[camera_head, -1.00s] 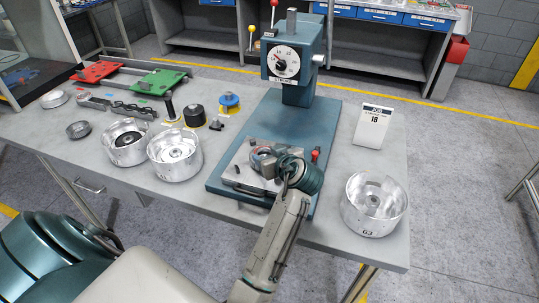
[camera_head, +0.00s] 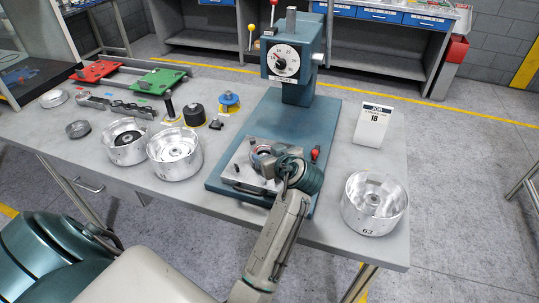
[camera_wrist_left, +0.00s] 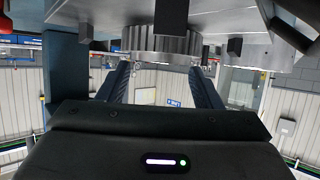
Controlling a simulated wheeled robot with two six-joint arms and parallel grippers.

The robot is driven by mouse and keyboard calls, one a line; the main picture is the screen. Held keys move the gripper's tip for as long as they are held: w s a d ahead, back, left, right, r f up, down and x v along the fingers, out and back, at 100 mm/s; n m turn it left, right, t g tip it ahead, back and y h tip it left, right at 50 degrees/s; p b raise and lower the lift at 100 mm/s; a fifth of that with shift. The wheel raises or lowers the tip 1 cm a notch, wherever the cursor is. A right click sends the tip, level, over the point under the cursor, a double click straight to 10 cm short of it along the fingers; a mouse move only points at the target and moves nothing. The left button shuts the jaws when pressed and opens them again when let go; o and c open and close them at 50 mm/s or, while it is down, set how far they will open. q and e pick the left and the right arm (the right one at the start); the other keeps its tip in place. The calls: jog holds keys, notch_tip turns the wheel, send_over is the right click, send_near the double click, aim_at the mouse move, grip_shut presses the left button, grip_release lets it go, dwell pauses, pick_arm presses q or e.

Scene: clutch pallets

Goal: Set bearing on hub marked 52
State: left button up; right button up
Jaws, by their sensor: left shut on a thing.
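My left gripper (camera_head: 272,168) is over the plate of the blue press, shut on a ribbed metal ring. The ring shows between the two fingers in the left wrist view (camera_wrist_left: 160,42) and partly in the head view (camera_head: 260,154); it may be the bearing. The gripper hides part of it, so I cannot tell whether it touches the plate. A silver hub (camera_head: 356,207) at the right carries a number that looks like 63. Two more silver hubs, one at the left (camera_head: 112,154) and one beside it (camera_head: 158,172), show no readable number. My right gripper is not in view.
The blue press (camera_head: 325,130) has its dial head (camera_head: 298,46) above and behind the gripper.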

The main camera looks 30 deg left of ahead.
pick_arm(q)
jog(key=shift+f, duration=0.15)
jog(key=o, duration=1.2)
jog(key=shift+c, duration=0.2)
jog(key=shift+r, duration=0.2)
jog(key=shift+r+p, duration=0.65)
notch_tip(320, 180, up, 7)
jog(key=p, duration=0.5)
jog(key=shift+r, duration=0.2)
jog(key=shift+f, duration=0.1)
